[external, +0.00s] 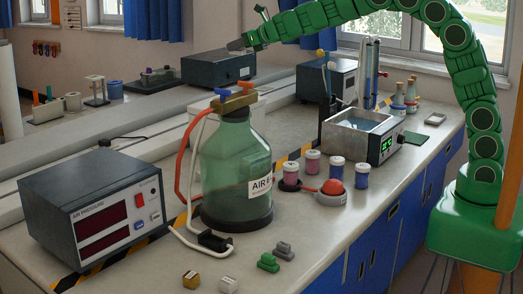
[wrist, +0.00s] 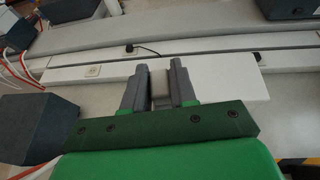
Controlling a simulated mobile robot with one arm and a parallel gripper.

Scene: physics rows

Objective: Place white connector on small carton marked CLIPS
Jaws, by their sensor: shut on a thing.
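My gripper (external: 238,45) is raised at the back of the bench, in front of the dark box by the window. In the wrist view my gripper (wrist: 160,78) is shut on a small pale block (wrist: 160,90), which appears to be the white connector; the fingers hide its sides. In the external view the held thing is too small to make out. A small tan carton (external: 191,281) with a pale label stands at the front edge of the bench. A small white block (external: 228,285) sits to its right. Their markings are too small to read.
A green connector (external: 268,262) and a grey connector (external: 285,250) lie near the front.

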